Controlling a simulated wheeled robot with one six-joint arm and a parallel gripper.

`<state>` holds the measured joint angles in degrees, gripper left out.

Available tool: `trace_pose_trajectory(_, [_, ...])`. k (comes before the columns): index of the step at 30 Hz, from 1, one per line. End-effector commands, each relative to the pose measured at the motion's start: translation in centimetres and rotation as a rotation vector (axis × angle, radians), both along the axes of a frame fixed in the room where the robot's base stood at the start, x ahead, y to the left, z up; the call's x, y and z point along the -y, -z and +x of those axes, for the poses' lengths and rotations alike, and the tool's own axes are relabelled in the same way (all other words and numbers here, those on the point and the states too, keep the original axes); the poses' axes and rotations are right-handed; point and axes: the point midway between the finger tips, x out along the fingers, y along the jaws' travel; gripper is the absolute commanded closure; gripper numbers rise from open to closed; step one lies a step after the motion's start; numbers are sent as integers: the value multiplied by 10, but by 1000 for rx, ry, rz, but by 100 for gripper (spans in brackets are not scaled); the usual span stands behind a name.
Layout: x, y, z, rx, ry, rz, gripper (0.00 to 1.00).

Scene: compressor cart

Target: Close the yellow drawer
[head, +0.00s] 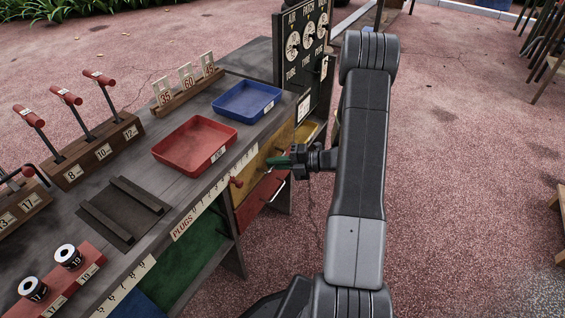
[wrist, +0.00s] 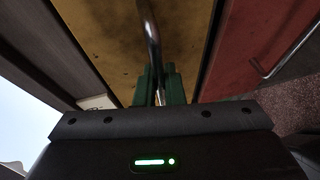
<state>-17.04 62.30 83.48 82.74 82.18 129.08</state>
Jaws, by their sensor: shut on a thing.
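The yellow drawer's front (wrist: 105,45) fills the upper middle of the wrist view. A curved metal handle (wrist: 152,40) runs down it between my green fingertips. My gripper (wrist: 160,82) is shut on this handle. In the head view my gripper (head: 284,163) is at the front side of the bench, beside a yellow panel (head: 262,157). My gripper and arm hide part of this area. I cannot tell clearly how far the yellow drawer stands out.
A red drawer front (head: 262,202) is below the yellow one; it also shows in the wrist view (wrist: 240,45). The bench top (head: 190,195) holds a red tray (head: 195,145) and a blue tray (head: 246,101). A gauge board (head: 303,45) stands behind.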

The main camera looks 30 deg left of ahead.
Motion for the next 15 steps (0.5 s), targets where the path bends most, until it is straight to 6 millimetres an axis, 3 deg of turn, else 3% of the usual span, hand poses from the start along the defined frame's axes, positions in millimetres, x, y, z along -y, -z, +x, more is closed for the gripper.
trace_pose_trajectory(5, [-3, -1, 2, 3, 4, 5, 100])
trace_pose_trajectory(6, [-3, -1, 2, 3, 4, 5, 85])
trace_pose_trajectory(7, [-3, -1, 2, 3, 4, 5, 82])
trace_pose_trajectory(15, [-1, -1, 2, 2, 4, 5, 82])
